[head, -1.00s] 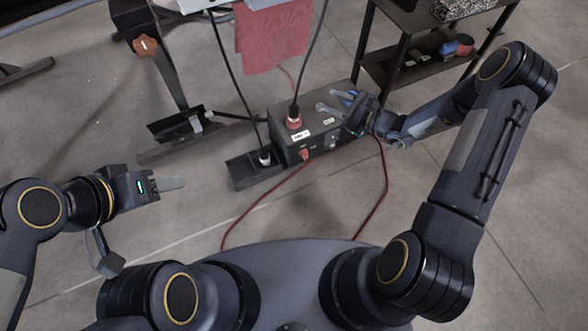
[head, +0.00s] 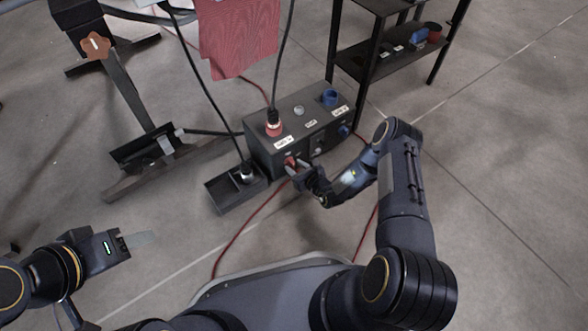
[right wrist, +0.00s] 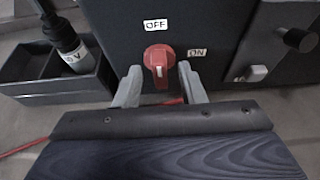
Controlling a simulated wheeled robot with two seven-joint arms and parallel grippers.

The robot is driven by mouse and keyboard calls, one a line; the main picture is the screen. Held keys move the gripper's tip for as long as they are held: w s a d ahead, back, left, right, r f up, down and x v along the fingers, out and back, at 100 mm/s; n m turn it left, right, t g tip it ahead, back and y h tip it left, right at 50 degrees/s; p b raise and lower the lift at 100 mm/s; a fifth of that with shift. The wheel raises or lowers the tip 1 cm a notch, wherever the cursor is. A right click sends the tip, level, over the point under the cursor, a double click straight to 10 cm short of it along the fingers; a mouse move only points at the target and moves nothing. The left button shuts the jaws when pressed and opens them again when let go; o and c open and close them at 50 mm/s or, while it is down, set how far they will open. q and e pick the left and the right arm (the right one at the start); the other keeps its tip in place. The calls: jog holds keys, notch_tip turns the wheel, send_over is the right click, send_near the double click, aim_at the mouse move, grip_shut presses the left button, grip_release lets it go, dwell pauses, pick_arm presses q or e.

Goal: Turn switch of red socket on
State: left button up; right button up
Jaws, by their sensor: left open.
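The red switch (right wrist: 159,58) is on the front face of the dark power box (head: 262,152), with an OFF label (right wrist: 155,26) above it and an ON label (right wrist: 197,53) to its right. Its white mark points roughly up and down. My right gripper (right wrist: 158,80) is open, its two fingers on either side of and just below the switch; I cannot tell whether they touch it. In the head view my right gripper (head: 294,172) is at the box front. The red socket (head: 273,129) on the box top has a black cable plugged in. My left gripper (head: 135,239) is open and empty, away from the box.
A black tray (head: 222,196) with a plug stands left of the box. Red cables run over the floor. A blue socket (head: 330,97) is on the box top. A dark shelf (head: 372,70) stands behind right. The floor at lower right is clear.

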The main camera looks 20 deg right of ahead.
pick_arm(q)
jog(key=shift+f, duration=0.3)
pick_arm(e)
jog(key=shift+w+a+f, duration=0.2)
jog(key=shift+w, duration=0.3)
jog(key=shift+c, duration=0.2)
jog(key=c, duration=0.6)
